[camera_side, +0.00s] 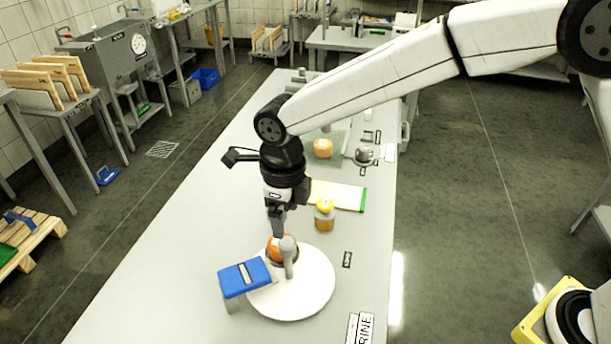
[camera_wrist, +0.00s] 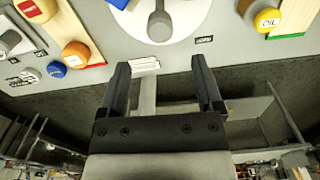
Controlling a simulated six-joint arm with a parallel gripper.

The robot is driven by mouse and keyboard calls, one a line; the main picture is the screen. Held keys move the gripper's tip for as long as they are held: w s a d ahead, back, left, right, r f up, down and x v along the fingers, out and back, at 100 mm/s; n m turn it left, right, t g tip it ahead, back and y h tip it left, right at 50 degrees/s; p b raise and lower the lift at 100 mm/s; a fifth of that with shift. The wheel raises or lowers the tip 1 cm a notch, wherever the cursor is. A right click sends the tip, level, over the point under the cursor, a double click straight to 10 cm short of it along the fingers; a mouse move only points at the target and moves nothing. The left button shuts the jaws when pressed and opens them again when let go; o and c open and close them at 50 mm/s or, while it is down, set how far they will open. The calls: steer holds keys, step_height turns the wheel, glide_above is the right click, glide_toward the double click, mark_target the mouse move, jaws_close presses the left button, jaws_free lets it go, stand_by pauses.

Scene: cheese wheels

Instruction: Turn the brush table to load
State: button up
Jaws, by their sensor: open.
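The brush table is a white round disc (camera_side: 310,292) on the grey bench, with an upright grey peg (camera_side: 288,262) near its far edge. The disc (camera_wrist: 195,22) and the peg (camera_wrist: 160,24) also show at the top of the wrist view. A blue-topped brush block (camera_side: 245,277) on grey supports stands over the disc's left side. An orange cheese wheel (camera_side: 273,246) shows beside the peg, partly hidden by it and my gripper. My gripper (camera_side: 278,235) points down near the peg. In the wrist view its jaws (camera_wrist: 154,80) are apart and nothing shows between them but background.
A yellow-lidded jar (camera_side: 325,213) stands beyond the disc, by a cream board (camera_side: 338,194) with a green edge. Another orange wheel (camera_side: 322,148) sits farther back. Labels lie along the bench's right edge. The bench left of the brush block is clear.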

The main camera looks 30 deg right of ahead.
steer(key=shift+n, duration=0.3)
jaws_close()
steer(key=n, duration=0.1)
steer(key=w+n, duration=0.1)
steer(key=n, duration=0.1)
steer(key=f+n, duration=0.1)
steer(key=n, duration=0.1)
steer(key=shift+w+a+y, duration=0.2)
steer(key=shift+a+y, duration=0.1)
steer(key=w+a+f+m+y, duration=0.1)
steer(key=w+f+m, duration=0.2)
steer(key=m, duration=1.4)
steer(key=w+a+f+m+t+y, duration=0.1)
steer(key=w+m, duration=0.5)
steer(key=m, duration=1.1)
step_height(320, 180, down, 2)
steer(key=shift+w+f+m+y, duration=0.25)
steer(key=shift+m+y, duration=0.15)
steer(key=shift+y, duration=0.1)
